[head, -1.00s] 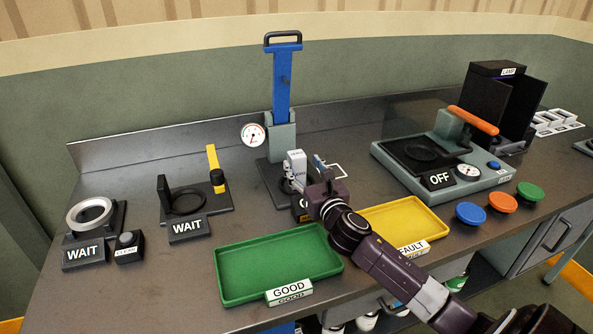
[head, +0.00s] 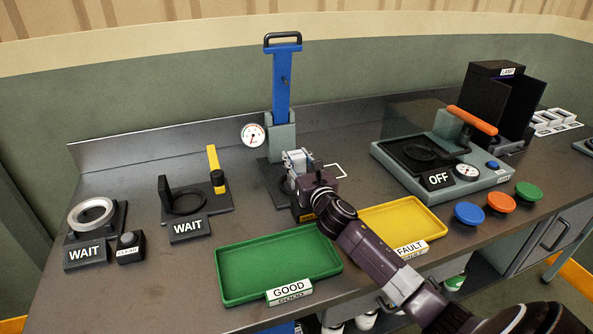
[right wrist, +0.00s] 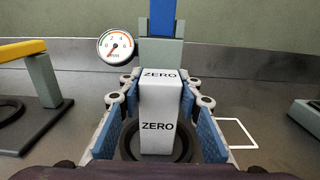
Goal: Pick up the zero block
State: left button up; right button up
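The zero block, a white upright block marked ZERO on its top and front, stands in the right wrist view (right wrist: 158,120) on a round black seat (right wrist: 128,143) at the foot of the press. My right gripper (right wrist: 161,105) is open, with its blue-padded fingers on either side of the block. The right pad looks very close to the block's side; I cannot tell whether it touches. In the head view my right gripper (head: 298,161) is low in front of the press and hides most of the block. My left gripper is out of view.
The press's blue lever (head: 282,85) rises behind the block, with a gauge (head: 252,134) at its left. A green GOOD tray (head: 275,265) and yellow FAULT tray (head: 405,220) lie in front. A grey OFF machine (head: 385,157) stands right. Fixtures marked WAIT stand left.

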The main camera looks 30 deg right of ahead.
grip_shut()
jog(key=shift+r, duration=0.15)
